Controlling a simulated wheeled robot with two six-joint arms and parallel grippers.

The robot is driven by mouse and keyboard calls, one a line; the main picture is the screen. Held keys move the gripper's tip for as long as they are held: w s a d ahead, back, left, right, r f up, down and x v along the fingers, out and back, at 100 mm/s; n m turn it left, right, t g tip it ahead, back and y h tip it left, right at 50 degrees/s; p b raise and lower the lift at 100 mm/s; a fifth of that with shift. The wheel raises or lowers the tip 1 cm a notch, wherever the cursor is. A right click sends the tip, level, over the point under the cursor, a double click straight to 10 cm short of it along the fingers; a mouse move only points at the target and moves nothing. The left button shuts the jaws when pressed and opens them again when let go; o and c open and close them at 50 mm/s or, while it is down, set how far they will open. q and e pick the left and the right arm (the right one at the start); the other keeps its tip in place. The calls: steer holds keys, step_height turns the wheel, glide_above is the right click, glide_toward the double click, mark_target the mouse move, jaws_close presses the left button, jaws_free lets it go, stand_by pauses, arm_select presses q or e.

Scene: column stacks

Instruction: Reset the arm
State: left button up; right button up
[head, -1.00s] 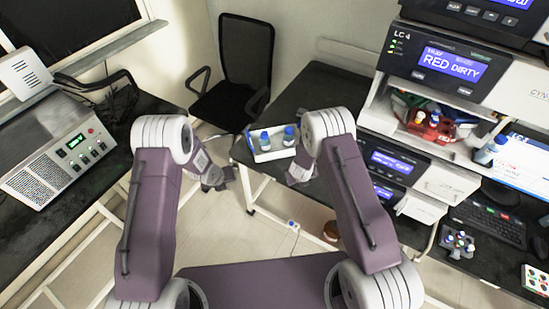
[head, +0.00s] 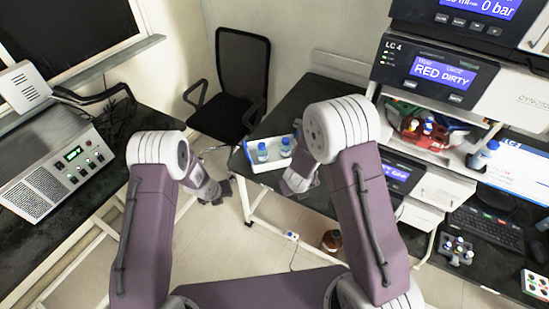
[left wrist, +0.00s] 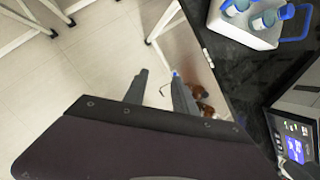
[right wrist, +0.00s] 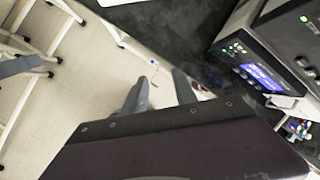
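My left gripper (head: 216,190) hangs over the floor left of the middle in the head view. In the left wrist view its two fingers (left wrist: 160,92) are apart with nothing between them. My right gripper (head: 296,183) is by the front edge of the dark bench, partly hidden by my own arm in the head view. In the right wrist view its fingers (right wrist: 161,92) are also apart and empty. Both of my arms are bent and raised in front of me.
A white tray (head: 268,177) with two blue-capped bottles stands on the bench (head: 300,103). Instrument stacks (head: 425,70) rise at the right, with a red bottle holder (head: 424,138). A grey device (head: 50,168) sits on the left bench. A black chair (head: 240,75) stands behind. Open floor (head: 215,245) lies between the benches.

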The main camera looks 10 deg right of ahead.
arm_select(q)
steer(key=shift+s, duration=0.1)
stand_by(0.3)
